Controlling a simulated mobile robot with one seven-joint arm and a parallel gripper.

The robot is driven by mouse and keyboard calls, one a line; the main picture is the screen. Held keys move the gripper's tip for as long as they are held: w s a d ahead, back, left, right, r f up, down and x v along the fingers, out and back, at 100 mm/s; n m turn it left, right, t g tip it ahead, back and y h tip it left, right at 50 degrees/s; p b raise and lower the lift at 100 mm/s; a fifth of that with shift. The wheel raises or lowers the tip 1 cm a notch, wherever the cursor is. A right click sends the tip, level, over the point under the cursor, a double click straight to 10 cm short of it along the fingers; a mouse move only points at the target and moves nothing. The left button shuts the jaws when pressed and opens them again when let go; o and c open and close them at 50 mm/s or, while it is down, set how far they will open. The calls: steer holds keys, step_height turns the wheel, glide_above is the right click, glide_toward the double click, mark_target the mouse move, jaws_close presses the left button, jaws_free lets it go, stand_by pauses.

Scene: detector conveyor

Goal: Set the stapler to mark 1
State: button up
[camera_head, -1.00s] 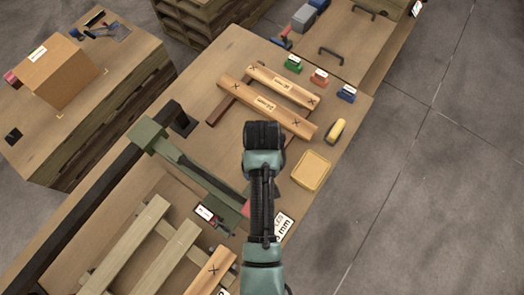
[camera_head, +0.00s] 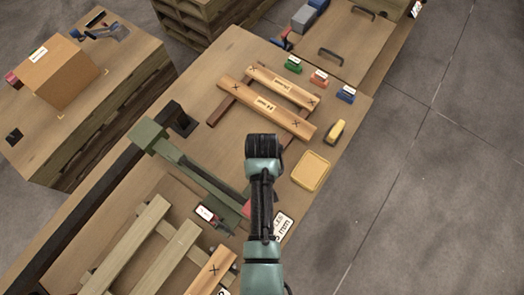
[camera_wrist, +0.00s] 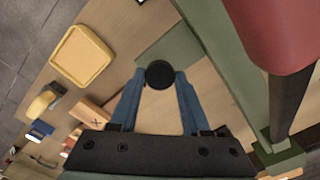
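A long green device with a beam (camera_head: 190,170) spans the bench beside a dark rail; it appears to be the stapler. In the wrist view its green beam (camera_wrist: 222,60) runs down the right side, near a red grip (camera_wrist: 285,30). My gripper (camera_head: 263,147) is over the bench, just right of the beam. In the wrist view its blue fingers (camera_wrist: 161,75) stand apart, on either side of a round black knob (camera_wrist: 160,74) over a green plate. Contact with the knob is unclear. Two boards (camera_head: 268,107) with black X marks lie beyond; I cannot read which is mark 1.
A yellow tray (camera_head: 311,170) and a yellow-black object (camera_head: 335,131) lie right of my gripper. Green (camera_head: 293,65), red (camera_head: 319,79) and blue (camera_head: 345,94) labelled blocks stand beyond. Pale slats (camera_head: 130,245) are at lower left. A carton (camera_head: 58,80) sits on the left table.

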jaws_close()
stand_by(0.9)
